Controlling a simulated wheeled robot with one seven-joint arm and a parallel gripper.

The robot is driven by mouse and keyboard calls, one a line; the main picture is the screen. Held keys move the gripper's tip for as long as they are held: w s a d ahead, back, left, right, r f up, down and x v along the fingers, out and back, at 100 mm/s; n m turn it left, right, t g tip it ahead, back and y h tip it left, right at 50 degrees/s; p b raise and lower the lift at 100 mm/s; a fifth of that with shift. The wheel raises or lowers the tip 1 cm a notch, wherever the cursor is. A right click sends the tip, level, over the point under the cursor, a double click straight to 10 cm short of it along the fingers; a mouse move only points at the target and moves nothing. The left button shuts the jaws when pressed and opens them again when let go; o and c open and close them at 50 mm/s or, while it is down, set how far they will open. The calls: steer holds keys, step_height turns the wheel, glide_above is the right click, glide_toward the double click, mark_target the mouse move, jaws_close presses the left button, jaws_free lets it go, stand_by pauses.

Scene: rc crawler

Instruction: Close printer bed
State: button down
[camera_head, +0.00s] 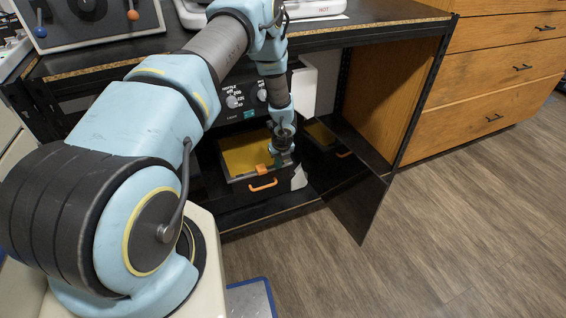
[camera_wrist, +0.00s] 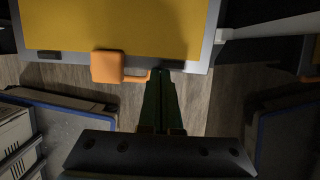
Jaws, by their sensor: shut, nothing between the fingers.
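The printer bed (camera_head: 242,152) is a yellow plate in a light grey frame, pulled out at the front of the dark printer under the bench. Its yellow surface (camera_wrist: 110,25) fills the top of the wrist view, with floor showing beyond its front edge. An orange tab (camera_head: 262,169) sits on the front edge and shows in the wrist view (camera_wrist: 107,67) left of my fingers. My gripper (camera_wrist: 160,72) is shut and empty, fingertips at the bed's front edge; I cannot tell if they touch. In the head view my gripper (camera_head: 279,162) is at the bed's right front corner, partly hidden.
The printer's dark door panel (camera_head: 358,200) stands open to the right of my gripper. An orange drawer handle (camera_head: 263,185) is just below the bed. Knobs (camera_head: 233,101) sit above. Wooden drawers (camera_head: 490,85) stand at right; the floor in front is clear.

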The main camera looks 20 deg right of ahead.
steer(key=shift+w+a, duration=0.15)
steer(key=shift+w, duration=1.05)
steer(key=shift+f, duration=0.1)
